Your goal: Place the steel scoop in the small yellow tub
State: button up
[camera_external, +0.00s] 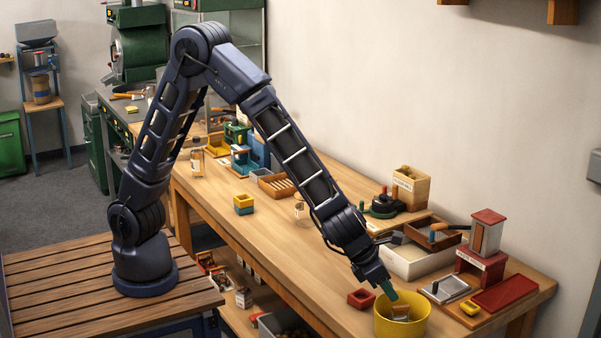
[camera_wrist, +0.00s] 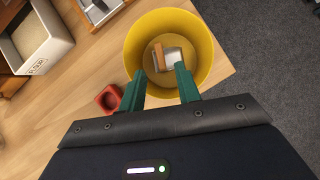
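The yellow tub (camera_external: 418,322) stands near the front edge of the wooden table; its round wall also shows in the wrist view (camera_wrist: 208,45). The steel scoop (camera_wrist: 173,58), with a brown wooden handle, lies inside the tub in the wrist view. In the external view my gripper (camera_external: 388,290) points down at the tub.
A small red box (camera_external: 361,298) sits left of the tub. A white flour bin (camera_external: 418,264) stands behind it. A metal tray (camera_external: 445,288), a yellow block (camera_external: 470,308) and a red mat (camera_external: 505,293) lie to the right. The table's front edge is close to the tub.

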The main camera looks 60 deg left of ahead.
jog(key=shift+v, duration=2.2)
jog(key=w+a+r+n+y, duration=0.1)
jog(key=w+a+r+n, duration=0.25)
jog(key=a, duration=0.45)
jog(key=w+a+r+n+y, duration=0.1)
jog(key=w+a+r+n, duration=0.1)
jog(key=a+r+n, duration=0.45)
jog(key=s+a+r+n+y, duration=0.1)
jog(key=a+r+n, duration=0.3)
jog(key=a, duration=0.6)
jog(key=s+a+r+n, duration=0.1)
jog(key=a+r+n, duration=0.1)
jog(key=a+n, duration=0.65)
jog(key=s+a+r+n+g, duration=0.1)
jog(key=s+a+n, duration=0.3)
jog(key=a, duration=0.4)
jog(key=s+a+r+n, duration=0.2)
jog(key=s+a+n, duration=0.25)
jog(key=a, duration=0.35)
jog(key=s+a+n, duration=0.6)
jog(key=s+n, duration=0.3)
jog(key=s, duration=0.2)
jog(key=shift+s+a+f, duration=0.25)
jog(key=shift+s, duration=0.05)
